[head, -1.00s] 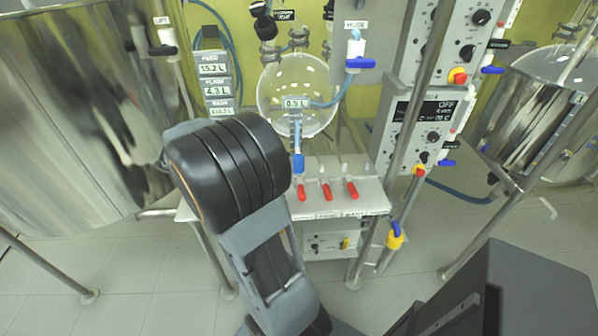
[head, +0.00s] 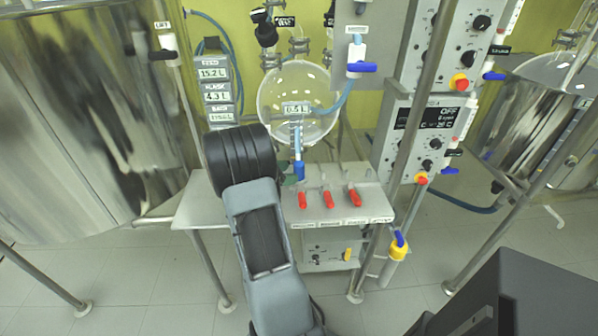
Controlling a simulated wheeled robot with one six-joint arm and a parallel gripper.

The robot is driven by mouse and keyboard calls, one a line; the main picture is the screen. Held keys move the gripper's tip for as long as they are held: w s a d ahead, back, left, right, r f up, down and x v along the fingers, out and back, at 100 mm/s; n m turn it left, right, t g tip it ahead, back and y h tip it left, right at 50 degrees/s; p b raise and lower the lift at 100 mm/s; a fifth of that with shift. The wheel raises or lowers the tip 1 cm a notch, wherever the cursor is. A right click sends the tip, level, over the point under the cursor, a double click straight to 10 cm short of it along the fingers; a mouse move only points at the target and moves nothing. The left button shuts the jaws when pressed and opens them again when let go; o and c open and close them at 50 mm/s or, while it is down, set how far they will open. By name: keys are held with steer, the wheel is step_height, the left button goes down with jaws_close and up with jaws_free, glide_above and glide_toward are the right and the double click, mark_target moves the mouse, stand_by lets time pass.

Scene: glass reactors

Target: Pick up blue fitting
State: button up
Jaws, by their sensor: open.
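The blue fitting (head: 299,170) hangs upright at the lower end of a pale blue hose, below the round glass flask (head: 296,100) and just above the metal shelf. My arm reaches up from the bottom of the head view, its dark upper joint left of the fitting. Only a small dark part of my gripper (head: 290,181) shows, at the right edge of the arm, close to the fitting's lower left. The rest is hidden behind the arm. My gripper is open, and I cannot tell whether it touches the fitting.
Several red-handled valves (head: 329,199) stand on the shelf (head: 200,205) right of the fitting. A large steel vessel (head: 85,120) fills the left. A control panel (head: 425,130) and metal posts stand at right. A yellow-and-blue fitting (head: 399,246) sits lower right.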

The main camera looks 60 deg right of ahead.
mark_target(300, 172)
steer(key=shift+x, duration=2.65)
steer(key=shift+w, duration=0.1)
steer(key=c, duration=0.7)
